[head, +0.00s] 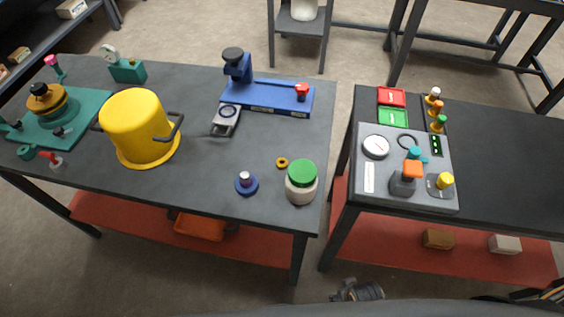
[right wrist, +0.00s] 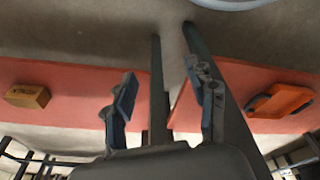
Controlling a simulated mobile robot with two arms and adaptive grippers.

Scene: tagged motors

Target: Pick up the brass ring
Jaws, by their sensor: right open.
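The brass ring (head: 281,162) is a small golden ring lying flat on the dark left table (head: 222,172). It lies between a blue round base with a pale knob (head: 246,183) and a white jar with a green lid (head: 301,182). My right gripper (right wrist: 160,72) is open and empty in the right wrist view, with the lower shelves beyond it. The brass ring does not show in that view. A dark part at the bottom of the head view looks like my right wrist, low in front of the tables and apart from the ring. My left gripper is not in view.
A yellow pot (head: 138,125) and a blue stand (head: 268,96) are on the left table. The right table holds a grey panel (head: 385,190) with knobs. A gap separates the tables. An orange bin (right wrist: 281,100) and a brown box (right wrist: 28,95) sit on the red lower shelves.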

